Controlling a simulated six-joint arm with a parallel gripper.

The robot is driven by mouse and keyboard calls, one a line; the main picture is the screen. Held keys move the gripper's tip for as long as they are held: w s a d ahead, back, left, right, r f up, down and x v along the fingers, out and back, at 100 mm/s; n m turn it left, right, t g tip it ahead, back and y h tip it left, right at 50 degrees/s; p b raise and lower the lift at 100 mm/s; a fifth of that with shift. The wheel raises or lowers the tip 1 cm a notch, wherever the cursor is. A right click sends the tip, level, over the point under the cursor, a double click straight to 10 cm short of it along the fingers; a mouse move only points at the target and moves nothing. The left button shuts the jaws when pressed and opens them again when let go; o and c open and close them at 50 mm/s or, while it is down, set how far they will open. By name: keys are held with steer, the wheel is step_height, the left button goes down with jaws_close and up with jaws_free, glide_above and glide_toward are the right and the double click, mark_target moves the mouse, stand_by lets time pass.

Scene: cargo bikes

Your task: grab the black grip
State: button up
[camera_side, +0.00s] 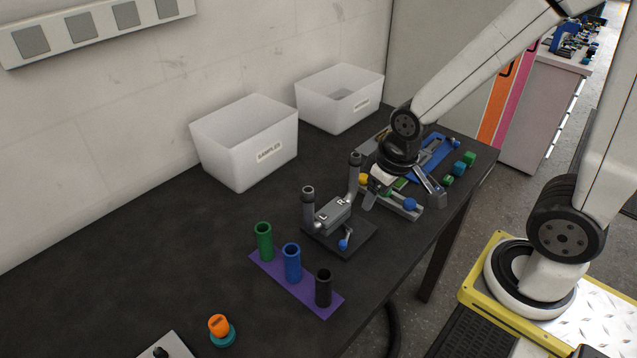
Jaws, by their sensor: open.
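The black grip (323,288) is a short upright hollow cylinder at the right end of a purple strip (279,284). A blue grip (292,262) and a green grip (264,241) stand in a row to its left on the same strip. Behind them is a grey handlebar fixture (333,212) with two upright posts, marked L and R, on a dark plate. My gripper (405,208) is open, pointing down over the grey rail fixture at the right of the table. It is well behind and to the right of the black grip. Nothing shows clearly between its fingers.
Two white bins (245,142) (340,98) stand against the wall. An orange and teal piece (220,328) sits at the front. Blue and green blocks (460,168) lie near the table's right edge. The table's left side is clear.

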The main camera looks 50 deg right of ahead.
steer(key=shift+o, duration=0.3)
steer(key=shift+s, duration=0.1)
steer(key=m+g+y, duration=0.4)
steer(key=m+y, duration=0.9)
steer(key=m, duration=0.3)
glide_toward(324, 288)
steer(key=s+a, duration=0.1)
steer(key=a, duration=0.1)
steer(key=shift+w+f+m+t+y, duration=0.35)
steer(key=shift+w+m+t, duration=0.35)
steer(key=shift+m, duration=0.3)
steer(key=shift+a, duration=0.1)
steer(key=shift+x, duration=1.3)
